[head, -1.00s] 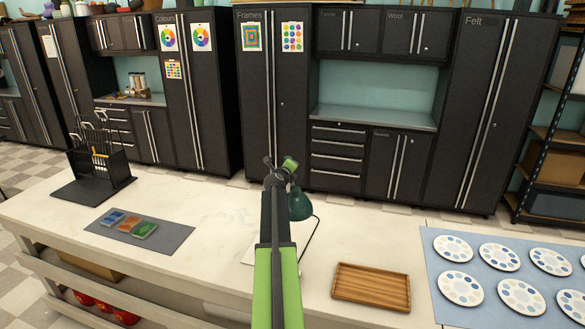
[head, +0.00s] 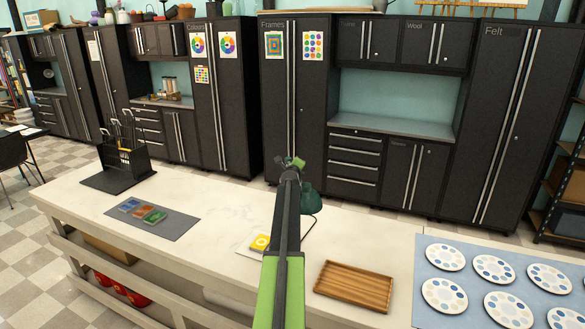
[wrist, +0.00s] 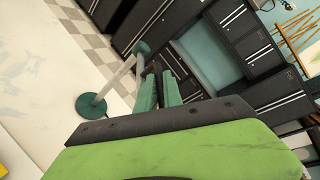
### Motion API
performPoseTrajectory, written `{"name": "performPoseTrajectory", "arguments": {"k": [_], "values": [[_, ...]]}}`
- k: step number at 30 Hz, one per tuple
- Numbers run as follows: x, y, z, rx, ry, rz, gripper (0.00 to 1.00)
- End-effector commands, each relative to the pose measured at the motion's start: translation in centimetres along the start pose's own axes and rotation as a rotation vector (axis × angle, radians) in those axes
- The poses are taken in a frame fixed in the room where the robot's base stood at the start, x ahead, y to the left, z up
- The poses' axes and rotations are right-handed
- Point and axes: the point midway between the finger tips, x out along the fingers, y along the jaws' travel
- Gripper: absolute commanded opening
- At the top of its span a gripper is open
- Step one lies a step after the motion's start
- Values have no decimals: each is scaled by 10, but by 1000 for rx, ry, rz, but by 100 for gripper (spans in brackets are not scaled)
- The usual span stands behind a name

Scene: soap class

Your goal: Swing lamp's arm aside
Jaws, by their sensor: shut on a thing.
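The lamp stands on the white worktop, with a round dark teal base (wrist: 90,106), a pale post (wrist: 120,75) and a teal joint (wrist: 142,48) in the wrist view. In the head view its dark green shade (head: 311,199) shows just right of my arm, which hides most of the lamp. My gripper (head: 290,162) is stretched out over the worktop at the lamp's height. In the wrist view its two green fingers (wrist: 160,82) are close together, shut on the lamp's arm; the held part is mostly hidden.
A yellow block (head: 260,243) lies on a pale sheet left of my arm. A wooden tray (head: 354,306) and a blue mat (head: 425,262) with several paint palettes are to the right. A grey mat (head: 177,228) with coloured blocks and a black tool rack (head: 125,160) are to the left.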

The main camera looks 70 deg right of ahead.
Motion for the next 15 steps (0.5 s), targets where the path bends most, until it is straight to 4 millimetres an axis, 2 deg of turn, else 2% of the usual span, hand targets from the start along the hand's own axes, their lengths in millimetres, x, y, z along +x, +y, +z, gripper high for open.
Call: {"name": "performPoseTrajectory", "arguments": {"k": [9,10,12,15], "values": [[1,-3,-9,3,12,1,0],[1,-3,-9,3,12,1,12],[1,-4,-9,3,12,0,20],[1,-3,-8,3,10,0,20]]}}
